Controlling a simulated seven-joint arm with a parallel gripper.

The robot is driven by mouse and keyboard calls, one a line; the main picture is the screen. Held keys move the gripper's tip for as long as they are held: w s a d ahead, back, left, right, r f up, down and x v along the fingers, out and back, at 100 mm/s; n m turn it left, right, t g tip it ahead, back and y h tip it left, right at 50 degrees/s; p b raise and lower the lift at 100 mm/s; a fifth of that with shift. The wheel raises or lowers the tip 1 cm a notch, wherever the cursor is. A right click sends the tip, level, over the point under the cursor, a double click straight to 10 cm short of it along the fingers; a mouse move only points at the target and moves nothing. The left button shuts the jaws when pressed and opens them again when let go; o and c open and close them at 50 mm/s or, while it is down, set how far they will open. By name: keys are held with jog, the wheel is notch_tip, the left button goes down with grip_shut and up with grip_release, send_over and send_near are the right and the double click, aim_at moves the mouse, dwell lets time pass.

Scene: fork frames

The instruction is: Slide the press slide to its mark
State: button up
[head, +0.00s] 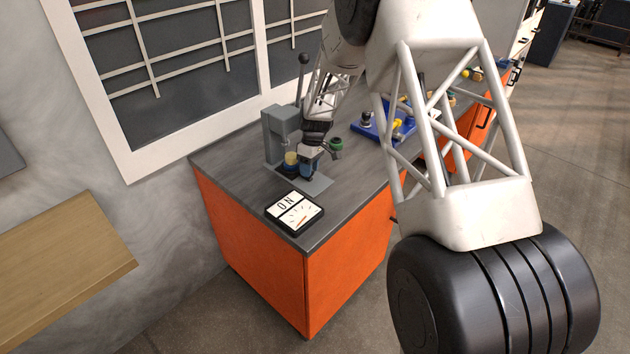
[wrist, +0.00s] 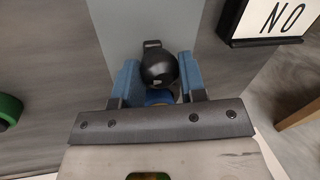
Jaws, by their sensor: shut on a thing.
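A grey press (head: 281,135) stands on the worktop, with a flat grey base plate (head: 316,184) in front of it. A yellow cylinder (head: 291,158) sits at the press beside my gripper. My gripper (head: 308,172) is low over the base plate. In the wrist view, its blue fingers (wrist: 159,80) are shut on a round black knob (wrist: 158,67), over the lighter grey strip of the plate (wrist: 140,18). I cannot tell how the knob joins the press slide. No mark for the slide can be made out.
The press lever's black knob (head: 303,58) stands high beside my arm. A green-topped item (head: 336,144) is right of my gripper; a blue tray (head: 369,130) with small parts is farther right.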

jog(key=shift+w+a, duration=0.9)
jog(key=o, duration=1)
jog(key=shift+s+d, duration=0.1)
